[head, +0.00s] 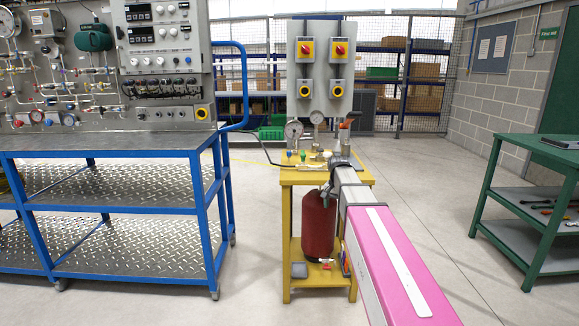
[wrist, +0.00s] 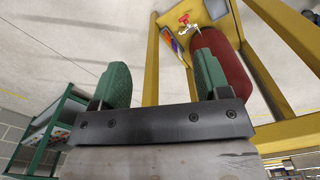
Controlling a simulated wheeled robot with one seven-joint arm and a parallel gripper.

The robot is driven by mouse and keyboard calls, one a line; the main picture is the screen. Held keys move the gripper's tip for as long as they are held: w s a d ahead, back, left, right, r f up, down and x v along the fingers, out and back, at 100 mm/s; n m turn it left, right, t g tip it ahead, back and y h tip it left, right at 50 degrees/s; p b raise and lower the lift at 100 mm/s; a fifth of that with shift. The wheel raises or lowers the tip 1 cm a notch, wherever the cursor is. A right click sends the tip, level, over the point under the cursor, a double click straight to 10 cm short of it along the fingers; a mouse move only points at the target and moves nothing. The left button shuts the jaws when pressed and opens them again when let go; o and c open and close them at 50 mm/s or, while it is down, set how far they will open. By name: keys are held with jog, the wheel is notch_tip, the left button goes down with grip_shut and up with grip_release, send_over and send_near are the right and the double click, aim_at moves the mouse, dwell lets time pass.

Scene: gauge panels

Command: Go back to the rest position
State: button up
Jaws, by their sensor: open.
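My gripper (wrist: 161,64) shows in the wrist view as two green fingers set wide apart, with nothing between them. Beyond the fingers is the yellow stand (wrist: 152,60) with a red cylinder (wrist: 222,62) on its lower shelf. In the head view my pink and white arm reaches forward to the right side of the yellow stand (head: 287,230). The arm's far end is by the stand's top, and I cannot make out the fingers there. The red cylinder (head: 318,225) is partly hidden behind the arm.
Gauges (head: 294,130) and fittings stand on the yellow top, below a grey panel (head: 320,70) with switches. A blue workbench (head: 110,144) is at left. A green trolley (head: 487,190) is at right, also in the wrist view (wrist: 62,107). Floor between is clear.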

jog(key=s+f+n, duration=0.2)
jog(key=s+f, duration=0.7)
jog(key=s, duration=0.3)
jog(key=s+f+n, duration=0.3)
jog(key=s+f, duration=0.6)
jog(key=s, duration=0.3)
jog(key=shift+f, duration=0.3)
